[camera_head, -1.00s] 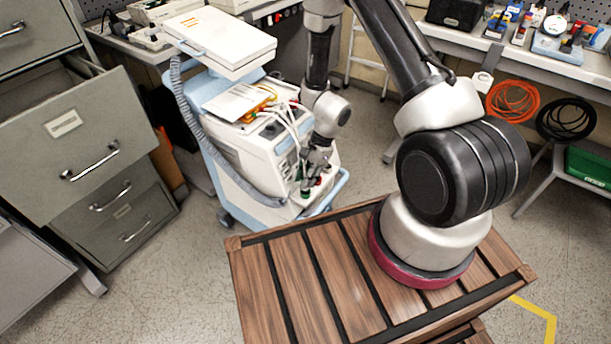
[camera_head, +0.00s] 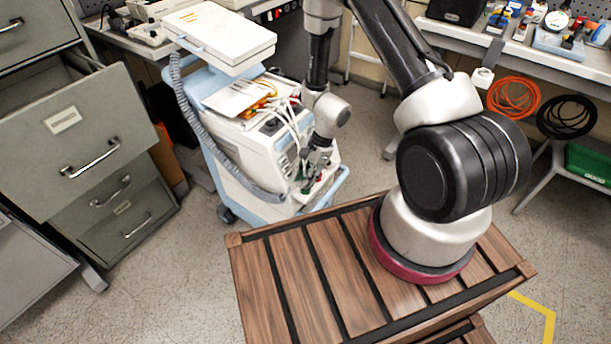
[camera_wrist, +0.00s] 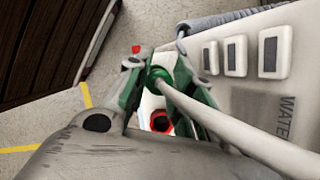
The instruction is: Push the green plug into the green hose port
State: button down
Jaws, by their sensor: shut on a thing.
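The green plug (camera_wrist: 158,78) is between the fingers of my gripper (camera_wrist: 160,72) in the wrist view, with a pale hose running from it to the lower right. My gripper is shut on it. In the head view my gripper (camera_head: 314,168) is low at the front of the white and blue medical cart (camera_head: 262,165). Green shows at the fingers there, but I cannot tell plug from port. The green hose port is not clearly seen; fingers and plug cover that area. I cannot tell how far in the plug sits.
A red ring-shaped port (camera_wrist: 160,121) lies just below the plug in the wrist view. The cart's side carries several pale buttons (camera_wrist: 271,52). A grey corrugated hose (camera_head: 205,135) hangs on the cart's left. A grey drawer cabinet (camera_head: 85,150) stands left, a wooden slatted top (camera_head: 300,270) in front.

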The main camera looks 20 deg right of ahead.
jog(key=shift+f, duration=0.75)
jog(key=c, duration=1.2)
grip_release()
jog(key=shift+o, duration=0.2)
jog(key=v, duration=1.2)
jog(key=s+d+r+n+t+h, duration=0.1)
jog(key=s+d+r+n, duration=0.2)
jog(key=r, duration=1)
jog(key=s+d+r+n+t+h, duration=0.2)
jog(key=s+d+r+n, duration=0.2)
jog(key=s+r+n, duration=0.3)
jog(key=s+d+r+n+t+h, duration=0.1)
jog(key=s+r+n, duration=0.4)
jog(key=s+r, duration=0.5)
notch_tip(320, 180, up, 10)
jog(key=shift+d+f+t, duration=0.15)
jog(key=shift+d+t, duration=0.55)
jog(key=shift+d, duration=0.5)
